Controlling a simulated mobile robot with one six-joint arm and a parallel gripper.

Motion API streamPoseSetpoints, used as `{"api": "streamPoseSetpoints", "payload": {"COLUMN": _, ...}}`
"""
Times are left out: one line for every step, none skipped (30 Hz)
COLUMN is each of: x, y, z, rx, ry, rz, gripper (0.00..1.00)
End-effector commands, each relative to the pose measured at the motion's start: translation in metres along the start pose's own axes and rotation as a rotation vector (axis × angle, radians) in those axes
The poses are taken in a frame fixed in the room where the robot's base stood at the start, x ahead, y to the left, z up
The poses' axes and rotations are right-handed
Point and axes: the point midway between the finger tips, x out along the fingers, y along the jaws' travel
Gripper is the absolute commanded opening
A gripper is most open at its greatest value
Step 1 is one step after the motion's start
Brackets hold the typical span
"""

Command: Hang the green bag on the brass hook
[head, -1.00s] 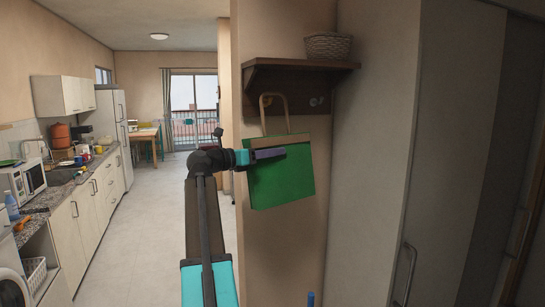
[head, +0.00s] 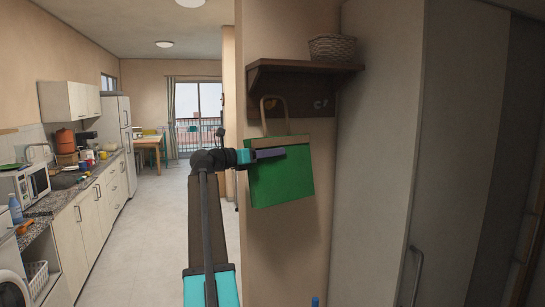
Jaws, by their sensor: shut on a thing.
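The green bag (head: 280,178) has a tan handle loop (head: 264,116) standing up from its top. My gripper (head: 268,154) is shut on the bag near its top edge and holds it upright in front of the wall. The brass hook (head: 270,103) is on the dark wooden rack below the shelf and shows inside the top of the handle loop. I cannot tell whether the handle is around the hook or only in front of it.
A paler hook (head: 321,104) sits to the right on the same rack. The shelf (head: 290,68) above carries a wicker basket (head: 333,48). A tall pale cabinet (head: 380,170) stands close on the right. The kitchen floor (head: 140,230) at left is clear.

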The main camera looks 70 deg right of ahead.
Motion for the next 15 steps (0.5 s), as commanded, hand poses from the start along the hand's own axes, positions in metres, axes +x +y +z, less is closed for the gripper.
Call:
{"api": "streamPoseSetpoints", "payload": {"x": 0.0, "y": 0.002, "z": 0.0, "rx": -0.001, "ry": -0.001, "rz": 0.0, "gripper": 0.0}}
{"api": "streamPoseSetpoints", "payload": {"x": 0.001, "y": 0.003, "z": 0.0, "rx": -0.001, "ry": -0.001, "rz": 0.0, "gripper": 0.0}}
{"api": "streamPoseSetpoints", "payload": {"x": 0.001, "y": 0.004, "z": -0.001, "rx": -0.001, "ry": -0.001, "rz": 0.0, "gripper": 0.0}}
{"api": "streamPoseSetpoints", "payload": {"x": 0.001, "y": 0.005, "z": -0.002, "rx": -0.001, "ry": -0.001, "rz": 0.0, "gripper": 0.0}}
{"api": "streamPoseSetpoints", "payload": {"x": 0.001, "y": 0.006, "z": -0.003, "rx": -0.001, "ry": -0.001, "rz": 0.0, "gripper": 0.0}}
{"api": "streamPoseSetpoints", "payload": {"x": 0.002, "y": 0.007, "z": -0.004, "rx": -0.001, "ry": -0.001, "rz": 0.0, "gripper": 0.0}}
{"api": "streamPoseSetpoints", "payload": {"x": 0.002, "y": 0.008, "z": -0.004, "rx": -0.001, "ry": -0.001, "rz": 0.0, "gripper": 0.0}}
{"api": "streamPoseSetpoints", "payload": {"x": 0.002, "y": 0.009, "z": -0.005, "rx": -0.001, "ry": -0.001, "rz": 0.0, "gripper": 0.0}}
{"api": "streamPoseSetpoints", "payload": {"x": 0.002, "y": 0.01, "z": -0.006, "rx": -0.001, "ry": -0.001, "rz": 0.0, "gripper": 0.0}}
{"api": "streamPoseSetpoints", "payload": {"x": 0.003, "y": 0.011, "z": -0.006, "rx": -0.001, "ry": -0.001, "rz": 0.0, "gripper": 0.0}}
{"api": "streamPoseSetpoints", "payload": {"x": 0.003, "y": 0.011, "z": -0.007, "rx": -0.001, "ry": -0.002, "rz": 0.0, "gripper": 0.0}}
{"api": "streamPoseSetpoints", "payload": {"x": 0.003, "y": 0.012, "z": -0.007, "rx": -0.001, "ry": -0.002, "rz": -0.001, "gripper": 0.0}}
{"api": "streamPoseSetpoints", "payload": {"x": 0.003, "y": 0.012, "z": -0.008, "rx": -0.001, "ry": -0.002, "rz": -0.001, "gripper": 0.0}}
{"api": "streamPoseSetpoints", "payload": {"x": 0.003, "y": 0.012, "z": -0.009, "rx": -0.001, "ry": -0.002, "rz": -0.001, "gripper": 0.0}}
{"api": "streamPoseSetpoints", "payload": {"x": 0.003, "y": 0.013, "z": -0.01, "rx": -0.001, "ry": -0.002, "rz": -0.001, "gripper": 0.0}}
